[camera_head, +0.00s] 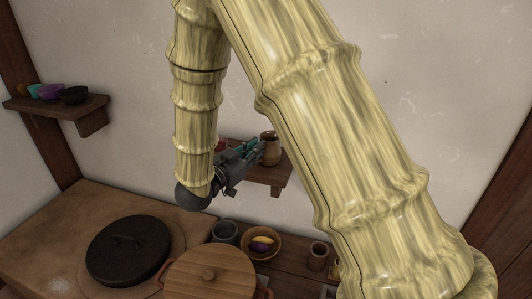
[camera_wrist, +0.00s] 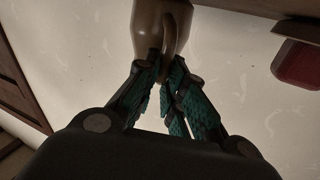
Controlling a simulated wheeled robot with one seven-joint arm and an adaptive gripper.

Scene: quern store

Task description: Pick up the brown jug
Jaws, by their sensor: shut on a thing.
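The brown jug (camera_head: 270,149) stands at the small wall shelf in the middle of the head view, at the tip of my gripper (camera_head: 258,152). In the wrist view the jug (camera_wrist: 150,22) is at the top centre, with its handle pointing towards me. Whether the jug's base touches the shelf cannot be told.
A red object (camera_wrist: 297,64) is near the shelf in the wrist view. Below are a lidded pot (camera_head: 209,276), a black lid (camera_head: 128,250), a bowl with colourful items (camera_head: 275,247) and a cup (camera_head: 318,255). Another shelf (camera_head: 60,106) holds several bowls.

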